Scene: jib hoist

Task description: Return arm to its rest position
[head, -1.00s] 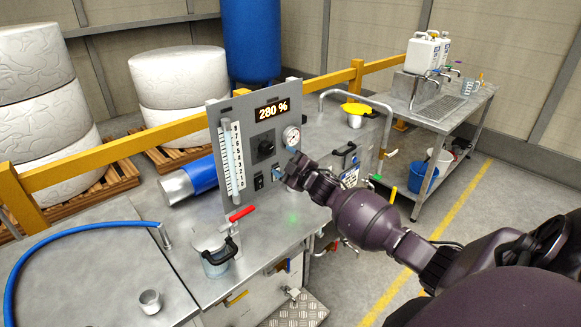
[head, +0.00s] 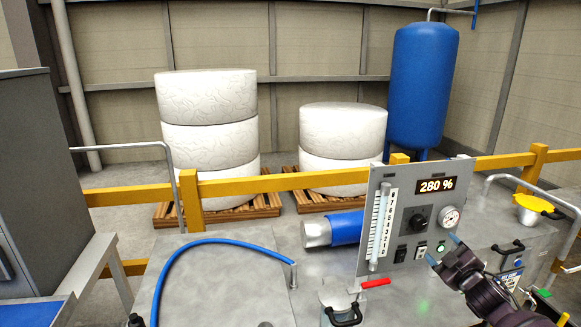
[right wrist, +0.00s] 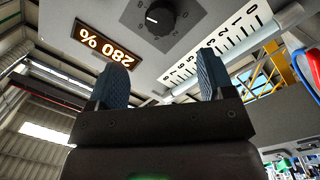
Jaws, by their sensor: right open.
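My right gripper (head: 444,250) is in front of the lower right part of the grey control panel (head: 388,200), close to a green-lit button (head: 440,247). I cannot tell whether it touches the panel. In the right wrist view its two blue fingertips (right wrist: 162,80) are apart with nothing between them. That view shows the panel upside down, with the "280 %" display (right wrist: 103,44), a black knob (right wrist: 160,17) and a numbered scale (right wrist: 215,45) beyond the fingers. My left gripper is not in view.
A blue hose (head: 185,250) curves over the bench. A yellow-lidded pot (head: 535,208) and a bent metal rail (head: 530,184) are to the right. A yellow barrier (head: 290,182) runs behind.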

